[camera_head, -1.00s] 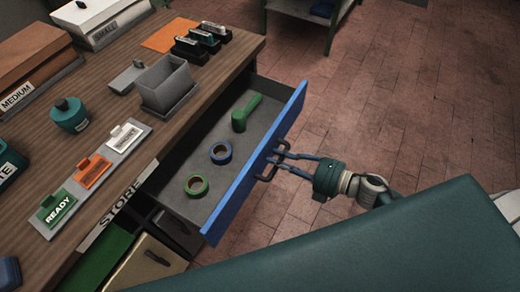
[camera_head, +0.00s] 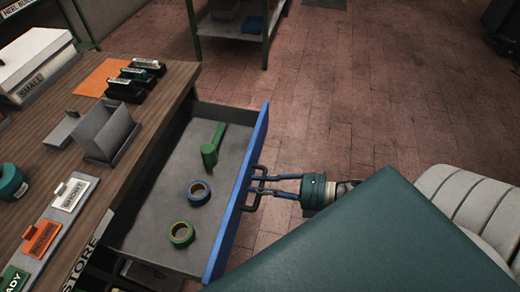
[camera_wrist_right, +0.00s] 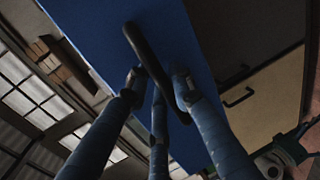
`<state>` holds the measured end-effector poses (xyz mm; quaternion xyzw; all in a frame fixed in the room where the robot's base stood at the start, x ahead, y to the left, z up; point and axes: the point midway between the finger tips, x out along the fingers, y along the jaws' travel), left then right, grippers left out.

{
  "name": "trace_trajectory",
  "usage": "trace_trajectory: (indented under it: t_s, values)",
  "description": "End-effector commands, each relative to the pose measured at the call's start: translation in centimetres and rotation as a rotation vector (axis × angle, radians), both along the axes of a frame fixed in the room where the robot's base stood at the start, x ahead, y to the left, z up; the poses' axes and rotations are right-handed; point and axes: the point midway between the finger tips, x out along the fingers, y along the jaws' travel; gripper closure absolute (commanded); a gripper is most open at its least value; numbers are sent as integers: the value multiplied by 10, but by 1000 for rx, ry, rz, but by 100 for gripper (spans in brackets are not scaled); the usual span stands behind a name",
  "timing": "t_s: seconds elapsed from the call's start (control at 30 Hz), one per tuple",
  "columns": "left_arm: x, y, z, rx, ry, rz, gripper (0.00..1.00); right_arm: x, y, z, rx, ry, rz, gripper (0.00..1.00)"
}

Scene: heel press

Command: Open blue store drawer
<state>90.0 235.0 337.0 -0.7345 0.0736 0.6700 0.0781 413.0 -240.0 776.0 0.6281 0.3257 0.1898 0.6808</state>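The blue store drawer (camera_head: 243,190) stands pulled out from the wooden bench, with its grey inside showing. A green-handled tool (camera_head: 213,146), a blue tape roll (camera_head: 199,193) and a yellow-green tape roll (camera_head: 181,234) lie in it. My right gripper (camera_head: 262,185) is at the dark drawer handle (camera_head: 255,188) on the blue front. In the right wrist view, the handle (camera_wrist_right: 145,50) runs between my blue fingers (camera_wrist_right: 158,88), which look closed around it. The fingertips' contact is partly hidden. My left gripper is not in view.
The bench top (camera_head: 165,105) carries a grey bin (camera_head: 105,135), label tags, black-based stampers and a white box (camera_head: 35,65). A green-framed shelf (camera_head: 240,30) stands at the back.

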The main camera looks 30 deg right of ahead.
Motion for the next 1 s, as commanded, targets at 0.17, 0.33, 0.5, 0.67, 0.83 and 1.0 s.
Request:
trace_trajectory:
  t_s: [0.17, 0.33, 0.5, 0.67, 0.83, 1.0]
  values:
    - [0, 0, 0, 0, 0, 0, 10, -1, 0, -1, 0, 2, 1, 65]
    - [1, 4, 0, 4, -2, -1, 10, -1, -1, 0, 0, 1, 0, 65]
    - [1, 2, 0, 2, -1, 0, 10, -14, -12, 2, -1, 5, -1, 65]
    - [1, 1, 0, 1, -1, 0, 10, -38, -34, 8, -1, 6, -1, 65]
    - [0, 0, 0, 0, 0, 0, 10, -63, -58, 15, -2, 6, -2, 65]
    - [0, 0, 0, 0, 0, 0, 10, -80, -74, 21, -1, 4, 0, 65]
